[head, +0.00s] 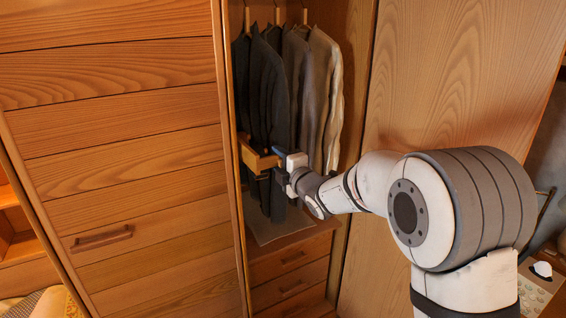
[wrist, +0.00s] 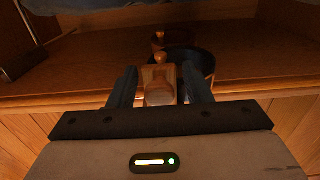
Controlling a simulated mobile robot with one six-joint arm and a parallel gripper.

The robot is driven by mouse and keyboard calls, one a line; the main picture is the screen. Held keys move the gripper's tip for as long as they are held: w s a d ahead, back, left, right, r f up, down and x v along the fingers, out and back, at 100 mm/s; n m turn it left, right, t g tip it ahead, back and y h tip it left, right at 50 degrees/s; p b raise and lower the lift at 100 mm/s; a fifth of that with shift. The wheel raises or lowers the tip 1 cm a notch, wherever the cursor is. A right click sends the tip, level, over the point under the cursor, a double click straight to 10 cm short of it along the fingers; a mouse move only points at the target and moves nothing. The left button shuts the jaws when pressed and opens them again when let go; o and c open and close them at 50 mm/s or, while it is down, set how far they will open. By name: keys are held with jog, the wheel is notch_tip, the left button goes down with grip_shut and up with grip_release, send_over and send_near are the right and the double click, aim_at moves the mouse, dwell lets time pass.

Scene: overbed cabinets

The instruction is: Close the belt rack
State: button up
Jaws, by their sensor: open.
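The belt rack (head: 256,156) is a wooden bar that juts out at the left side of the open wardrobe bay. In the wrist view, its wooden front end with a rounded knob (wrist: 159,77) lies between my fingers. A dark looped belt (wrist: 204,62) hangs beside it. My gripper (head: 271,161) is at the outer end of the rack. In the wrist view, my gripper (wrist: 159,86) is open, with one finger on each side of the wood. I cannot tell whether either finger touches it.
Dark and grey jackets (head: 283,85) hang just behind the rack. A shelf (head: 283,229) and drawers (head: 290,272) are below. A closed wooden door (head: 115,150) is at the left, and a plain wood panel (head: 440,80) at the right.

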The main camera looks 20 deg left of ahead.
jog(key=b+v, duration=0.2)
jog(key=v, duration=0.5)
jog(key=shift+s+d, duration=0.3)
jog(key=shift+d, duration=0.05)
